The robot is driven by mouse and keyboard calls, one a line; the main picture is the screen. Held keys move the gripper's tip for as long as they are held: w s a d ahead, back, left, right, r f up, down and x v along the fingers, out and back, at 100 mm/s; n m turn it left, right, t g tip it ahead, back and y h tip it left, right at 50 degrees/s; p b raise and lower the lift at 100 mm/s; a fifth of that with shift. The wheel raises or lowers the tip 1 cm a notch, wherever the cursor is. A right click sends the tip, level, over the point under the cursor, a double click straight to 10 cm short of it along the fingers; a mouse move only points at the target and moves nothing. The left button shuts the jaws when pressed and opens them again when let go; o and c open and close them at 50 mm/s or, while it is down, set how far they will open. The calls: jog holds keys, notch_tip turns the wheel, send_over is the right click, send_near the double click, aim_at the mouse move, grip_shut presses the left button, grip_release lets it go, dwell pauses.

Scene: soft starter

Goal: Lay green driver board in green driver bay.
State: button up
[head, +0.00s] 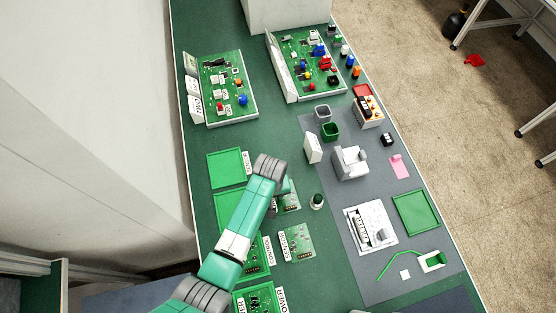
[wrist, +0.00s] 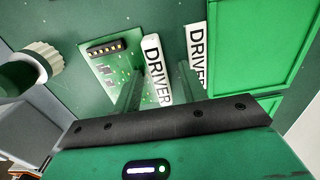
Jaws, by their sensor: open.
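The green driver board (wrist: 112,62) lies on the bench in the wrist view, with a black pin connector and a white DRIVER label (wrist: 157,70) along one edge. In the head view the board (head: 291,198) is partly hidden by my arm. My gripper (wrist: 157,77) is open, its two fingers on either side of the board's label; I cannot tell whether they touch it. The green driver bay (wrist: 250,40) is an empty-looking shallow tray with its own DRIVER label (wrist: 196,52), to the right of the fingers. In the head view the bay (head: 229,204) is left of my arm.
Another empty green tray (head: 227,167) lies beyond the bay. A control board (head: 257,256) and a further loose board (head: 297,243) lie nearer. A knobbed post (head: 317,201) stands close to the driver board's right. A grey mat (head: 345,200) carries several parts.

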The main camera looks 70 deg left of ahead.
grip_shut()
jog(key=shift+r, duration=0.15)
